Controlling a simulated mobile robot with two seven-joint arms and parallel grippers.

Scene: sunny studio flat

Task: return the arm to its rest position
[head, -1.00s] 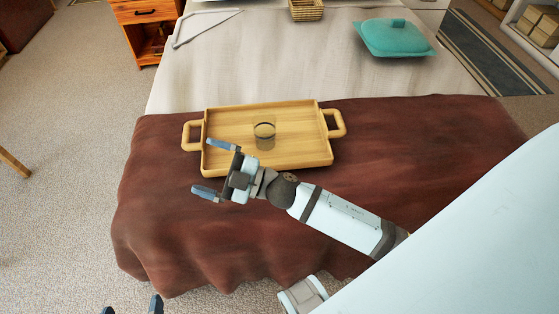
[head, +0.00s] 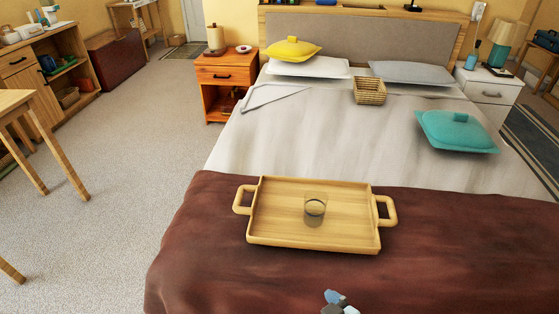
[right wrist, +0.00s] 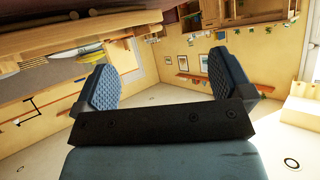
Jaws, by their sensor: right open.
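My right gripper (right wrist: 165,82) is open in the right wrist view, with its two blue pads wide apart and nothing between them. In the head view, a small part of a gripper, apparently the right one (head: 340,303), shows at the bottom edge over the dark red blanket. It is apart from the wooden tray and nearer to me. My left gripper is not in view.
The wooden tray (head: 270,235) lies on the blanket (head: 210,265) with a clear glass (head: 315,208) standing on it. Behind are a wicker basket (head: 370,90) and a teal cushion (head: 457,132) on the bed. Carpet floor (head: 130,180) lies open at left.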

